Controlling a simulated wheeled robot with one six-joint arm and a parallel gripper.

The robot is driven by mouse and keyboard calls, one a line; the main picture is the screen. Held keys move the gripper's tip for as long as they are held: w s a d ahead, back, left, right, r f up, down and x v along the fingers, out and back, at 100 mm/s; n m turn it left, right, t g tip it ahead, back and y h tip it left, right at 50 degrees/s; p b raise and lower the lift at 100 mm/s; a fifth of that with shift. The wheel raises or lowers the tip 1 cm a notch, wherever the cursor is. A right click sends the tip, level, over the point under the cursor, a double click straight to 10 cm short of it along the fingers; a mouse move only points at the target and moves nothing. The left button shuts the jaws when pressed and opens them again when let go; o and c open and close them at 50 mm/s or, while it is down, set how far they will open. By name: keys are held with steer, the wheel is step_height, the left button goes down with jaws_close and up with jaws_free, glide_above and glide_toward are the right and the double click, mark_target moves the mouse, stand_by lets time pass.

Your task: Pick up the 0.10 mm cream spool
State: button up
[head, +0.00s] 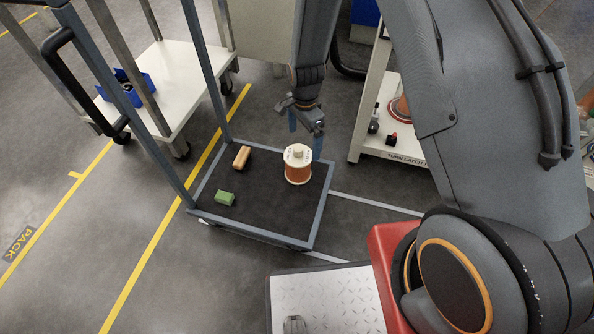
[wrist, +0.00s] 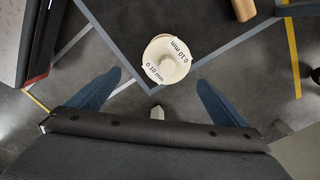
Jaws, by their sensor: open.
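The cream spool (head: 298,165) stands upright on the dark cart platform, with copper-coloured winding around its middle and a cream top flange with a central knob. In the wrist view its top (wrist: 167,60) shows the label "0.10 mm", printed twice. My gripper (head: 305,136) is above and close to the spool in the head view. In the wrist view my gripper (wrist: 158,92) is open, with one blue finger at each side, and the spool top lies just beyond the fingertips, between their lines. Nothing is between the fingers. I cannot tell the exact height gap.
The cart platform (head: 260,215) has a grey rim and upright posts. A green block (head: 225,198) and a tan wooden piece (head: 241,157) lie on its left half. A white shelf unit (head: 375,130) stands right of the spool. A white cart (head: 165,75) is at upper left.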

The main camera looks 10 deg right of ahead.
mark_target(299, 147)
steer(key=shift+m, duration=0.7)
steer(key=f, duration=0.2)
steer(key=w+a+f+b, duration=0.1)
steer(key=f, duration=0.4)
steer(key=shift+w+a+f+b, duration=0.2)
steer(key=shift+f+b, duration=0.1)
steer(key=shift+b, duration=0.1)
steer(key=shift+s+a+f+b, duration=0.2)
steer(key=shift+f+b, duration=0.4)
steer(key=shift+f, duration=1.15)
steer(key=shift+s+a+f+b, duration=0.15)
steer(key=shift+f+b, duration=0.45)
steer(key=shift+f, duration=1.15)
steer(key=shift+d, duration=0.15)
steer(key=c, duration=1.9)
steer(key=shift+r, duration=0.1)
steer(key=shift+c, duration=1.2)
steer(key=shift+r, duration=0.15)
